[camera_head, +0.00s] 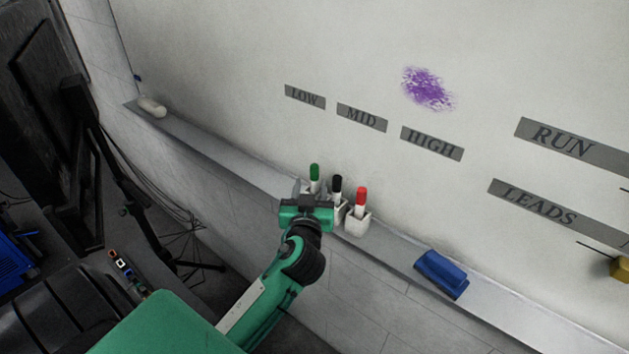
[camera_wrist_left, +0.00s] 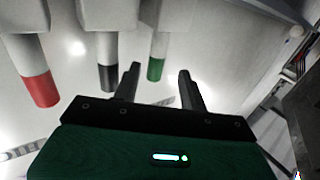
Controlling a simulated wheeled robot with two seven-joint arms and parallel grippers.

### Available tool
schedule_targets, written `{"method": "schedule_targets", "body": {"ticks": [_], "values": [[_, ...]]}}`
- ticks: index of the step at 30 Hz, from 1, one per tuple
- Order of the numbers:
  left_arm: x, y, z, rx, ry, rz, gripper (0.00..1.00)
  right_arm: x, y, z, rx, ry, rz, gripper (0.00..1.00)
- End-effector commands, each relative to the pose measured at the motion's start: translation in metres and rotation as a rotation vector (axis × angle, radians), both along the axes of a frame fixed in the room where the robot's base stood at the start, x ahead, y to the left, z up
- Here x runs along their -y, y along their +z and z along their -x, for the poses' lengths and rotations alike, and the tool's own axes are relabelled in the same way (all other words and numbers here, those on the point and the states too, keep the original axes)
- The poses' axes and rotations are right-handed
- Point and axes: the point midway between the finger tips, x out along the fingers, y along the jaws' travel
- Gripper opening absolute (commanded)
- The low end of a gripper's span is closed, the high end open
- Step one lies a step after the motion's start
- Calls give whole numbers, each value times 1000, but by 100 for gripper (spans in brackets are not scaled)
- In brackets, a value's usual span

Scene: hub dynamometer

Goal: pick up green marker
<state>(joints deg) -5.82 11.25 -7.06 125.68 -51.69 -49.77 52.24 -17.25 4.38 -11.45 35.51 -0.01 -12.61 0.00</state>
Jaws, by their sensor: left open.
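The green marker (camera_head: 314,173) stands upright on the ledge, green cap up, left of the black marker (camera_head: 336,186) and the red marker (camera_head: 360,197). My left gripper (camera_head: 308,190) is in front of the green marker and hides its lower part and holder. In the left wrist view my left gripper (camera_wrist_left: 158,80) is open, and the green marker (camera_wrist_left: 156,67) shows between its two fingers, with nothing gripped. The black marker (camera_wrist_left: 108,75) is just outside one finger, and the red marker (camera_wrist_left: 40,88) is farther left. My right gripper is not in view.
White holders (camera_head: 356,222) carry the markers on a narrow ledge (camera_head: 390,250) along the whiteboard. A blue eraser (camera_head: 441,274) lies on the ledge to the right. A pale object (camera_head: 151,106) lies at its far left end. The ledge between is clear.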

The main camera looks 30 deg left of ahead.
Motion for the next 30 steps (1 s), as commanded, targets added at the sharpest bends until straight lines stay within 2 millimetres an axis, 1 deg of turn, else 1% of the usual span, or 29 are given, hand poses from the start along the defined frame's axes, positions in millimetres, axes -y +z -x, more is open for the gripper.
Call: {"method": "schedule_targets", "body": {"ticks": [4,9,13,16,23,24,26,27,29,30], "values": [[-4,0,-11,-1,0,-3,43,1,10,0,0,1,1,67],[-11,-5,-30,-3,0,-4,43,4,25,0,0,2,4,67],[-18,-7,-43,-2,0,-1,43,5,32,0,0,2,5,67],[-20,-8,-48,-1,0,-2,43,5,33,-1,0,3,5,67],[-21,-10,-48,-1,0,0,43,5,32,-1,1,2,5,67],[-21,-10,-48,-1,0,0,35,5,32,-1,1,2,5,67],[-21,-10,-48,-1,0,0,23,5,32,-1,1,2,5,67],[-21,-10,-48,-1,0,0,15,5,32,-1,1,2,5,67],[-21,-10,-48,-1,0,0,4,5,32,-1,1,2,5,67],[-21,-10,-48,-1,0,0,0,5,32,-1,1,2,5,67]]}}
